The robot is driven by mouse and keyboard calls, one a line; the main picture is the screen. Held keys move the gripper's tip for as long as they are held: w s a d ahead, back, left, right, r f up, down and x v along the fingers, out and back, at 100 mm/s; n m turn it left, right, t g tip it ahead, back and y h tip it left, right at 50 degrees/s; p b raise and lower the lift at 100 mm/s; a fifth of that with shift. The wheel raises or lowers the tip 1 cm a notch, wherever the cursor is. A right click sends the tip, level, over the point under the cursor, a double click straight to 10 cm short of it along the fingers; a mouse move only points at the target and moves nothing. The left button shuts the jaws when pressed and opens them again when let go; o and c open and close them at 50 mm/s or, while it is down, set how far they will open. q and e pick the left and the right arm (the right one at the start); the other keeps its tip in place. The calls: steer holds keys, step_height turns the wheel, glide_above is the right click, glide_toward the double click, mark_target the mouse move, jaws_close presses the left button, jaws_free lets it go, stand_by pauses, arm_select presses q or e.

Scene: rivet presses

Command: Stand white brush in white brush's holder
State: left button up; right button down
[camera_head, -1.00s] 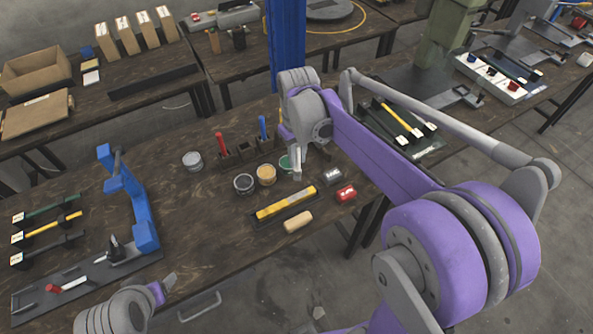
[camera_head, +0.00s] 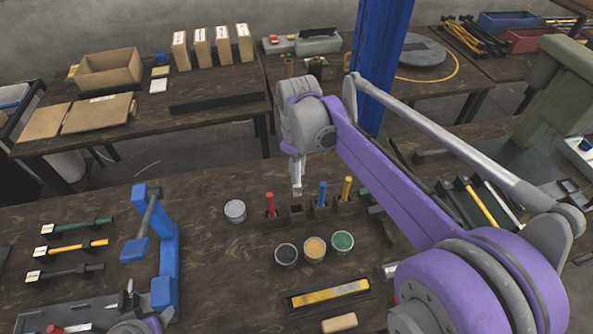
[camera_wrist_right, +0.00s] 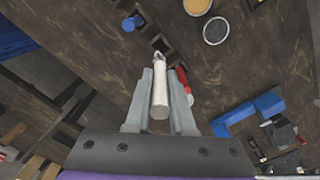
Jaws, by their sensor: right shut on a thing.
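My right gripper (camera_head: 297,190) is shut on the white brush (camera_wrist_right: 159,88), whose pale handle lies between the two fingers in the right wrist view. In the head view the gripper points down over the row of dark brush holders. An empty dark holder (camera_head: 296,211) lies just below it, between the holders with the red brush (camera_head: 270,203) and the blue brush (camera_head: 322,193). In the wrist view the brush's far end overlaps a dark holder (camera_wrist_right: 160,43); I cannot tell if it is inside. My left gripper (camera_head: 167,316) shows only partly at the bottom edge.
A yellow brush (camera_head: 347,187) stands at the row's right end. A blue press (camera_head: 165,245) stands further left.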

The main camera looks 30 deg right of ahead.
mark_target(297, 196)
arm_select(q)
steer(key=shift+s+a, duration=0.1)
steer(key=shift+s, duration=0.05)
arm_select(e)
steer(key=shift+a+r, duration=0.1)
steer(key=shift+a, duration=0.05)
steer(key=shift+f+b, duration=1.6)
steer(key=shift+f, duration=1.35)
arm_select(q)
steer(key=shift+s+f+b, duration=0.25)
steer(key=shift+s+f, duration=0.05)
steer(key=shift+f, duration=0.7)
steer(key=shift+s+f+b, duration=0.25)
steer(key=shift+s+f, duration=0.05)
steer(key=shift+f, duration=0.75)
steer(key=shift+s+f+b, duration=0.25)
steer(key=shift+s+f, duration=0.05)
steer(key=shift+f, duration=0.7)
arm_select(e)
steer(key=shift+f, duration=1.35)
arm_select(q)
steer(key=shift+s+f+b, duration=0.2)
steer(key=shift+f+b, duration=0.8)
steer(key=shift+f, duration=0.1)
arm_select(e)
steer(key=shift+f, duration=1.7)
steer(key=c, duration=0.7)
jaws_free()
